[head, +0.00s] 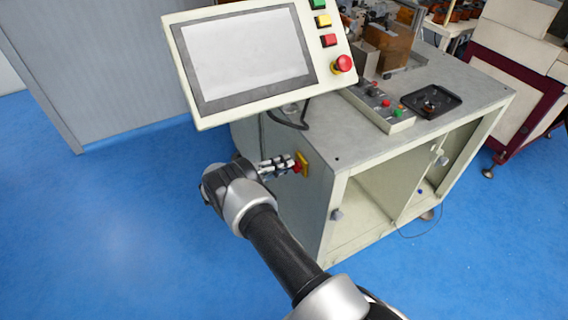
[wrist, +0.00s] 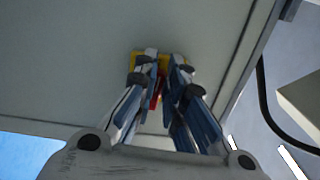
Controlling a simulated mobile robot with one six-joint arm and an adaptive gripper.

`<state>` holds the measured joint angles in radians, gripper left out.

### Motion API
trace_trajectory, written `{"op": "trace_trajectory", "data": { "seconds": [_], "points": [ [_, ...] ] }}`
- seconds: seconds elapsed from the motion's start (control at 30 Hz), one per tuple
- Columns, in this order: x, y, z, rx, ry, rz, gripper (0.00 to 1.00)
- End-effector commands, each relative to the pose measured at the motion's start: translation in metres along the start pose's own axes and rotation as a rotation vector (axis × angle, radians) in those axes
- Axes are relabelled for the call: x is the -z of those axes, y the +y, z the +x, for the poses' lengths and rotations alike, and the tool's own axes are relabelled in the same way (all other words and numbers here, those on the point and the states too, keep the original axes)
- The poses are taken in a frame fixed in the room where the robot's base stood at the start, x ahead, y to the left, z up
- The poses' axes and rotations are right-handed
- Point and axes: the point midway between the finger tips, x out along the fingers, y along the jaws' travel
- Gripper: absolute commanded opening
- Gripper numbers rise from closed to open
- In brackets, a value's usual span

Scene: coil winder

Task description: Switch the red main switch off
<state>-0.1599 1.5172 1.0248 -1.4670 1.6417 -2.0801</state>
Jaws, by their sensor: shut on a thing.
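The red main switch (head: 298,167) sits on a yellow plate (head: 303,160) on the left side wall of the machine cabinet. My gripper (head: 294,165) is at the switch, its fingers shut on the red handle. In the wrist view the red handle (wrist: 157,92) shows between the two fingers, with the yellow plate (wrist: 137,60) behind them. The fingers hide most of the switch, and I cannot tell which way its handle is turned.
A tilted operator panel (head: 250,60) with several buttons and a red stop knob (head: 342,64) hangs above my gripper. A black cable (head: 290,124) loops below it. The cabinet top (head: 440,75) carries a button box (head: 380,106) and a black tray (head: 452,99). Blue floor at left is clear.

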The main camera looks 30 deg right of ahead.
Motion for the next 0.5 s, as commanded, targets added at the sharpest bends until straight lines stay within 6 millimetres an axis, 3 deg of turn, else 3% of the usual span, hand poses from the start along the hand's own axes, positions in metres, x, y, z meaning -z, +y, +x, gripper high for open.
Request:
{"op": "trace_trajectory", "data": {
  "seconds": [0.5],
  "points": [
    [0.0004, 0.0025, -0.0001, 0.000, 0.001, -0.089, 0.00]
  ]
}}
